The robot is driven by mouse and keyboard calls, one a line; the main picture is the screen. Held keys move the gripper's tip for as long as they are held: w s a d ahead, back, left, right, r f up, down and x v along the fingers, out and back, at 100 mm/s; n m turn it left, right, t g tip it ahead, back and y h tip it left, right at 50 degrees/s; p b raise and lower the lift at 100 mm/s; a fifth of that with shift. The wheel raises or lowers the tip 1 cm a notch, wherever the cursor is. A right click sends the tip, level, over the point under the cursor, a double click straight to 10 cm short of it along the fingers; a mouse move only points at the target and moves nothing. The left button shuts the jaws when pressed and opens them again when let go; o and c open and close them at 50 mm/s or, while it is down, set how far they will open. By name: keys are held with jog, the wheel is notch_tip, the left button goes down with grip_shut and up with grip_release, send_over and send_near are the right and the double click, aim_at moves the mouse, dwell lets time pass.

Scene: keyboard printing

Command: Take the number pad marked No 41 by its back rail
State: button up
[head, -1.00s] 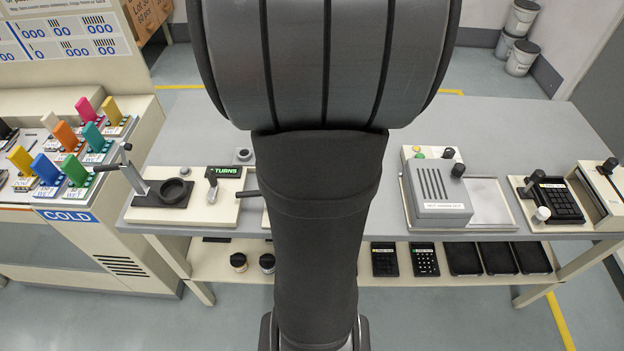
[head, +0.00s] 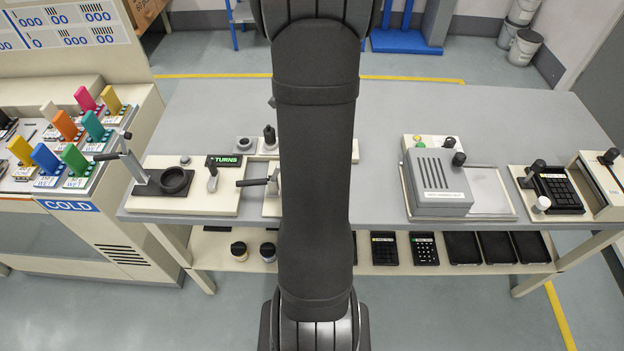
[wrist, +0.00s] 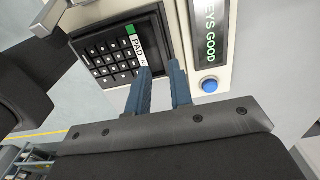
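A black number pad (wrist: 112,58) with pale-marked keys sits in a cream fixture in the wrist view. Its green and white tag (wrist: 134,42) reads "PAD N"; the finger covers the rest, so its number cannot be read. My gripper (wrist: 160,68) has two blue fingers apart, with cream surface showing between them. The left fingertip overlaps the tag end of the pad; I cannot tell whether it touches. In the head view my gripper is not visible and my arm covers the middle. Another view of a number pad (head: 558,192) shows at right; I cannot tell whether it is the same one.
A "KEYS GOOD" display (wrist: 213,40) and blue button (wrist: 210,86) are right of my fingers. A dark knob (wrist: 22,100) stands left of the pad. On the lower shelf lie two pads, one here (head: 384,250), and black trays (head: 462,247). A grey-lidded machine (head: 438,182) stands on the bench.

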jog(key=shift+w+a+f, duration=0.1)
jog(key=shift+w+f, duration=0.05)
jog(key=shift+f, duration=3.25)
jog(key=shift+c, duration=0.2)
grip_shut()
